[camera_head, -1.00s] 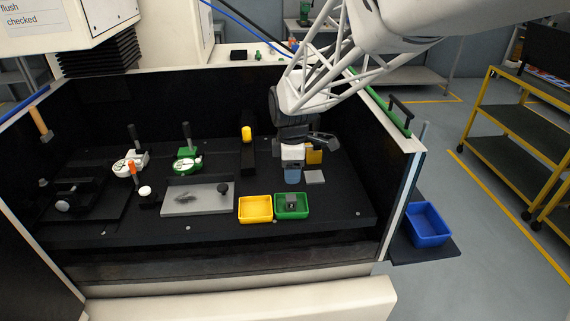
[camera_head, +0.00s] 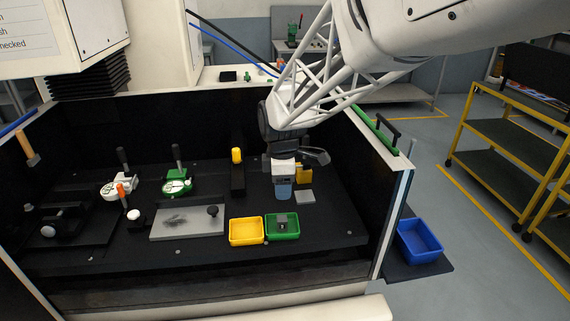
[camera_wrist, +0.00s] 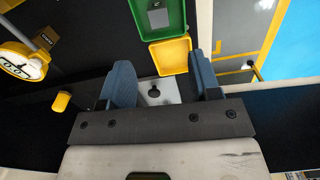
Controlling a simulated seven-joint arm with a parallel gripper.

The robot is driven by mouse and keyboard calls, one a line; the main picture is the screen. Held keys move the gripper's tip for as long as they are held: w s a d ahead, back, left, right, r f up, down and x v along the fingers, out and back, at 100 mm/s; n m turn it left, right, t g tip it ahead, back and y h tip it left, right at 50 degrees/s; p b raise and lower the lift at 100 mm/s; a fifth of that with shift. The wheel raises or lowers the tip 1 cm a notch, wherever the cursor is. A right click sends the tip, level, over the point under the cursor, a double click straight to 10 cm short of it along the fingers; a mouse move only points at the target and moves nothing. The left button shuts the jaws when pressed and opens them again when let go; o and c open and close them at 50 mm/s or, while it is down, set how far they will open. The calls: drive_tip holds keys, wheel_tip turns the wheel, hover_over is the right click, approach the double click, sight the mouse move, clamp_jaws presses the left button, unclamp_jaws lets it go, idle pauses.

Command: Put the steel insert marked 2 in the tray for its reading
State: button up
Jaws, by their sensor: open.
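A grey steel insert (camera_head: 282,219) lies in the green tray (camera_head: 297,234). In the wrist view the insert (camera_wrist: 158,17) shows inside the green tray (camera_wrist: 176,62) at the top, and any number on it is too small to read. The yellow tray (camera_head: 246,242) stands directly left of the green one and looks empty. It also shows in the wrist view (camera_wrist: 171,53). My gripper (camera_head: 283,192) is behind the green tray, above the black bench. In the wrist view its two blue fingers (camera_wrist: 162,85) are apart with nothing held between them.
A grey plate (camera_head: 180,227) with a black knob lies left of the trays. A white gauge (camera_head: 118,187) and a green gauge (camera_head: 177,184) stand behind it. A yellow gauge (camera_wrist: 22,58) is near my gripper. A blue bin (camera_head: 419,242) sits outside the right wall.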

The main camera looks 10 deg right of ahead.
drive_tip(key=s+d+r+m+t, duration=0.1)
drive_tip(key=s+d+r+m, duration=0.1)
drive_tip(key=s+m, duration=0.3)
drive_tip(key=s+d+r+m, duration=0.2)
drive_tip(key=s+d+m, duration=0.2)
drive_tip(key=s, duration=0.9)
drive_tip(key=s+d+r+m+t, duration=0.1)
drive_tip(key=s+d+r+m, duration=0.1)
drive_tip(key=s+m, duration=0.6)
drive_tip(key=shift+s+d+r+t, duration=0.3)
drive_tip(key=shift+s+d, duration=0.3)
drive_tip(key=shift+s, duration=0.1)
